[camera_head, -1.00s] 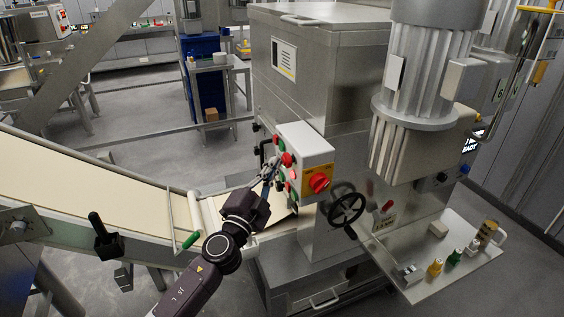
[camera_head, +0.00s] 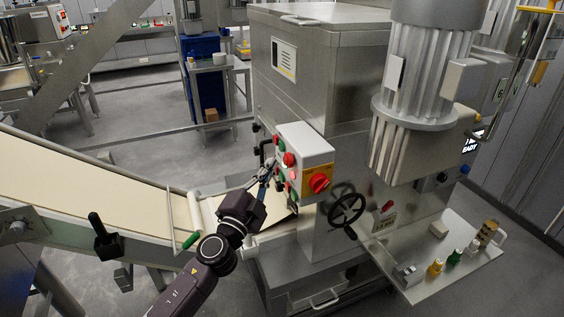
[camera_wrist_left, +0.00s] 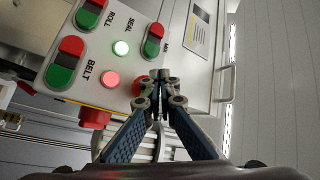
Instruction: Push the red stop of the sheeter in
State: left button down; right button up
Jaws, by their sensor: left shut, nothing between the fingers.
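The sheeter's control box (camera_head: 305,147) is on the side of the steel machine. In the left wrist view its face (camera_wrist_left: 190,75) bears red-and-green double buttons labelled ROLL, BELT and MIX, and a SEAL label. The BELT button's red half (camera_wrist_left: 71,46) and the MIX button's red half (camera_wrist_left: 158,31) show clear of the fingers. A round red button (camera_wrist_left: 138,86) is partly hidden behind the fingertips. My left gripper (camera_head: 265,180) is shut and empty, its fingertips (camera_wrist_left: 160,78) close to the face; I cannot tell if they touch. No label reads "sheeter". My right gripper is out of view.
A red knob on a yellow plate (camera_head: 319,183) is on the box's side. A black handwheel (camera_head: 346,209) is right of the box. The pale conveyor belt (camera_head: 90,182) runs in from the left. A steel shelf (camera_head: 425,285) at the right bears small bottles.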

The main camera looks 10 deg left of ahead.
pick_arm(q)
jog(key=shift+a, duration=0.1)
jog(key=s+a, duration=0.1)
jog(key=a, duration=0.1)
jog(key=s+a, duration=0.2)
jog(key=shift+a, duration=0.1)
dwell(0.5)
